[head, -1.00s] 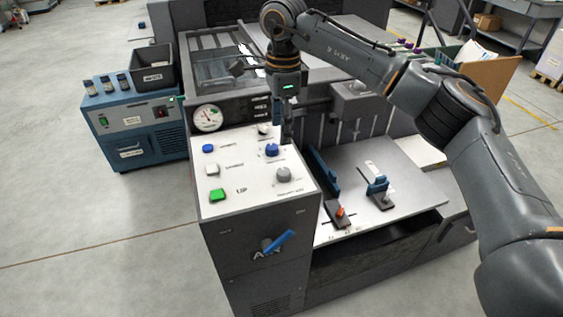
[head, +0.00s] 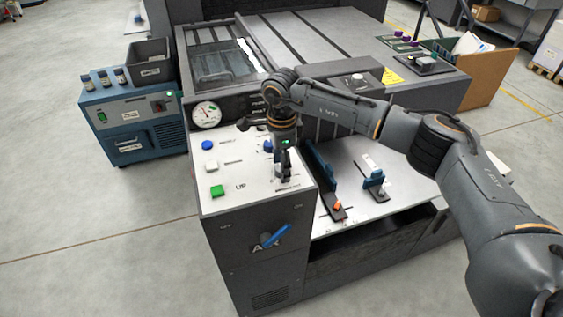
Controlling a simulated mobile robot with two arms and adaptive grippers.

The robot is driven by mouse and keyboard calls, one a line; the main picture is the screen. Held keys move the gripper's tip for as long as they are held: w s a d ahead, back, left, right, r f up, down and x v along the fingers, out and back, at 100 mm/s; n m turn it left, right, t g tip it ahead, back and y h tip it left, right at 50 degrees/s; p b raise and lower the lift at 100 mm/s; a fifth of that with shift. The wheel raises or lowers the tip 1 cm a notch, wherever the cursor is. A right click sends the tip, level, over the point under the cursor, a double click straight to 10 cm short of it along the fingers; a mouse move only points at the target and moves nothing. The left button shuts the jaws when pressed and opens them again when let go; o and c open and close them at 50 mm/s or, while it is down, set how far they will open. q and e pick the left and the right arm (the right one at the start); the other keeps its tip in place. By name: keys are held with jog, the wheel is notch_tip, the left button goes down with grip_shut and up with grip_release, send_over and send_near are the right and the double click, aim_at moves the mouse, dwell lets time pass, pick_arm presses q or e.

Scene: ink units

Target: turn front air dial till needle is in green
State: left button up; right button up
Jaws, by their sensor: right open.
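The white control panel (head: 232,166) tops the dark machine cabinet. A blue dial (head: 267,146) shows beside my right gripper (head: 283,174). That gripper points down, open, over the panel's right front part. It hides the grey front dial, so I cannot tell whether the fingers are around it or just above it. The round gauge (head: 206,114) stands upright behind the panel. It has a white face with a small green patch at upper right; the thin needle is too small to read surely. My left gripper is not in view.
A blue button (head: 209,145), a white switch (head: 212,165) and a green button (head: 217,191) sit on the panel's left. A blue lever (head: 275,237) is on the cabinet front. Upright blue guides (head: 322,166) stand close on the right.

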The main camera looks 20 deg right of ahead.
jog(key=shift+c, duration=0.3)
jog(key=c, duration=1.1)
jog(key=shift+m, duration=0.4)
jog(key=shift+f+m+b, duration=0.1)
jog(key=shift+m+b, duration=0.65)
jog(key=shift+m, duration=0.25)
jog(key=m+b, duration=0.1)
jog(key=m, duration=0.2)
jog(key=shift+m, duration=0.3)
jog(key=m+b, duration=0.1)
jog(key=m, duration=0.2)
jog(key=shift+m, duration=0.3)
jog(key=shift+m+b, duration=0.45)
jog(key=shift+m, duration=1.35)
